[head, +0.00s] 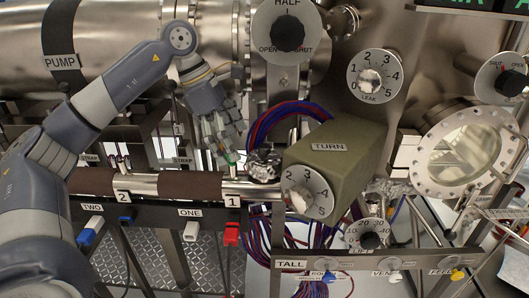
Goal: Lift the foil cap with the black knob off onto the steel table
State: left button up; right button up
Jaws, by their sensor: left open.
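A small crumpled foil piece (264,163), which looks like the foil cap, sits at the end of the steel tube, left of the olive box. A black knob on it cannot be made out clearly. My left gripper (229,155) is open and points down just left of the foil piece, above the tube, with no visible hold on anything. A second patch of foil (391,187) shows right of the olive box. I cannot tell which surface is the steel table. My right gripper is not in view.
The olive TURN box (330,150) with its numbered dial stands close right of the foil. Red and blue cables (285,118) arch behind it. The horizontal steel tube (150,185) runs below my left gripper. A round window flange (468,148) is at the right.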

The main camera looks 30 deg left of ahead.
aim_at(261, 145)
pick_arm(q)
jog(key=shift+w+d+r, duration=0.15)
jog(key=shift+w+d, duration=0.2)
jog(key=shift+d, duration=0.3)
jog(key=shift+w+d+f+p, duration=0.2)
jog(key=shift+w+d+p, duration=0.1)
jog(key=shift+w+d, duration=0.15)
jog(key=shift+w+d+r, duration=0.1)
jog(key=shift+w+d, duration=0.15)
jog(key=shift+w+d+p, duration=0.3)
jog(key=shift+d+p, duration=0.2)
jog(key=shift+d, duration=0.1)
jog(key=shift+w+d+p, duration=0.3)
jog(key=shift+d+p, duration=0.2)
jog(key=shift+d, duration=0.05)
jog(key=x, duration=0.3)
jog(key=shift+a, duration=0.15)
jog(key=shift+c, duration=0.7)
jog(key=c, duration=0.7)
